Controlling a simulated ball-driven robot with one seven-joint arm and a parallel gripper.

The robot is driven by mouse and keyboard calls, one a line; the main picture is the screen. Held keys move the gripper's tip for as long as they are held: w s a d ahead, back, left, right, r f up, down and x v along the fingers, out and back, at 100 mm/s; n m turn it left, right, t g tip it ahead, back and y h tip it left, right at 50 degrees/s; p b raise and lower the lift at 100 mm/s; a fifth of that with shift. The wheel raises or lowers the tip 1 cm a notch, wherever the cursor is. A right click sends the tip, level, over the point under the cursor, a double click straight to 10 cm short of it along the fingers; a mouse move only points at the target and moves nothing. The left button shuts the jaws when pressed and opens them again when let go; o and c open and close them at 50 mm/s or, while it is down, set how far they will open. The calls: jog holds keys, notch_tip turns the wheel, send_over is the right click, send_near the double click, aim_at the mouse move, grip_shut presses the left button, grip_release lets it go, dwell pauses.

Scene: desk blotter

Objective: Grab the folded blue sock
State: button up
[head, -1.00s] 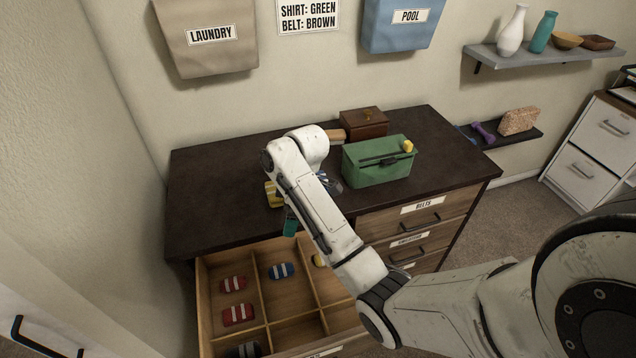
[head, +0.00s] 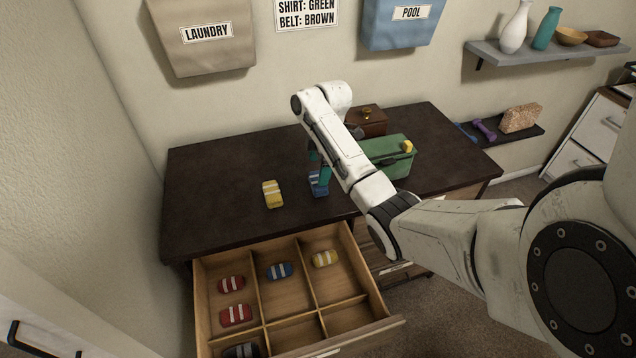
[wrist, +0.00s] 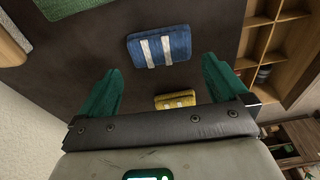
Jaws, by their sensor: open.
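A folded blue sock (head: 317,185) with white stripes lies on the dark dresser top, partly hidden by my gripper (head: 324,172). In the wrist view the blue sock (wrist: 159,47) shows whole, beyond the fingertips and roughly centred between them. My gripper (wrist: 161,66) has its two teal fingers wide apart with nothing held. A folded yellow sock (head: 272,194) lies to the left of the blue one; it also shows in the wrist view (wrist: 175,99), below the blue sock. Another folded blue sock (head: 278,271) lies in a compartment of the open drawer (head: 310,236).
The drawer also holds red socks (head: 235,315), a yellow sock (head: 324,259) and a dark sock (head: 240,350). A green bin (head: 398,165) and a brown box (head: 368,122) stand on the dresser to the right. The dresser top's left side is clear.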

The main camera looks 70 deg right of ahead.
aim_at(318, 191)
notch_tip(318, 191, down, 5)
jog(key=shift+a+f+p, duration=0.1)
jog(key=shift+p, duration=0.2)
jog(key=c, duration=0.7)
